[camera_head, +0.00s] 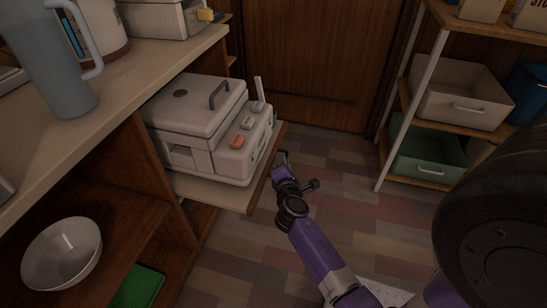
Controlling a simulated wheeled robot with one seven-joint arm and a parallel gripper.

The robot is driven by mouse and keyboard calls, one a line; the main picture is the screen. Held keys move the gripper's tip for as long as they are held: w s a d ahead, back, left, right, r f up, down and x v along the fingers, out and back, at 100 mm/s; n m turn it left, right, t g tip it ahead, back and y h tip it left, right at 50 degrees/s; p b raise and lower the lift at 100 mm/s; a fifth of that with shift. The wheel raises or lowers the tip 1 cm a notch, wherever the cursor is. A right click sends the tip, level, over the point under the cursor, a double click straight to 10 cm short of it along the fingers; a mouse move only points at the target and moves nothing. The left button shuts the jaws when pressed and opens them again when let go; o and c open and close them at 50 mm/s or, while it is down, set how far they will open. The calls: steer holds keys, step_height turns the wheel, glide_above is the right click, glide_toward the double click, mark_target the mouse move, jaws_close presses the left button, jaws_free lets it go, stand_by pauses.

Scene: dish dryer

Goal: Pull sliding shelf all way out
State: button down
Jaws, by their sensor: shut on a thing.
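The sliding shelf (222,194) juts out from the cabinet on the left of the head view, partly extended, with a brown front edge. A white dish dryer (213,128) with a lidded top and a grey handle stands on it. My gripper (279,160) is at the shelf's front edge, on its right side, shut on it. The fingertips are small and dark here, so the exact grip is hard to see. My purple arm reaches up to it from the lower right.
A counter (130,85) above the shelf holds a blue-grey mug (62,65). A white bowl (62,253) sits in the lower cabinet. A rack with a white bin (458,95) and a green bin (428,157) stands at right. The floor (330,205) between is clear.

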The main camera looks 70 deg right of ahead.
steer(key=s+p, duration=0.1)
steer(key=s, duration=1.3)
steer(key=shift+d+p, duration=0.4)
steer(key=shift+d, duration=0.05)
steer(key=shift+w, duration=0.15)
steer(key=c, duration=1.8)
jaws_free()
steer(key=shift+o, duration=0.2)
steer(key=v, duration=0.8)
steer(key=shift+b, duration=0.45)
steer(key=shift+f, duration=0.1)
